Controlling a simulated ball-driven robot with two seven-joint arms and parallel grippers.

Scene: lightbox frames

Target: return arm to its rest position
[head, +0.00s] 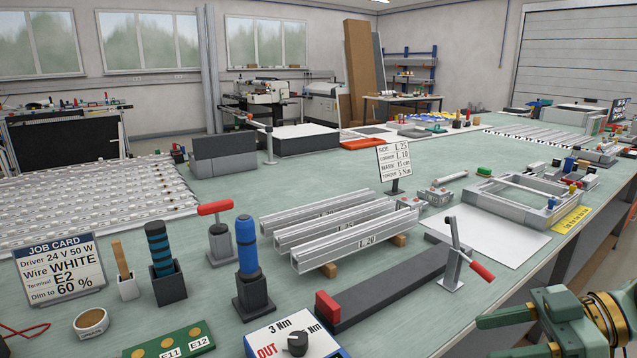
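My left gripper and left arm are out of view.
A lever clamp (455,262) with a red handle stands nearest my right gripper. Aluminium profiles (345,235), a dark bar (385,285), a torque-setting box (290,338) and a job card (65,268) fill the bench. A white sheet (485,238) lies behind the clamp.

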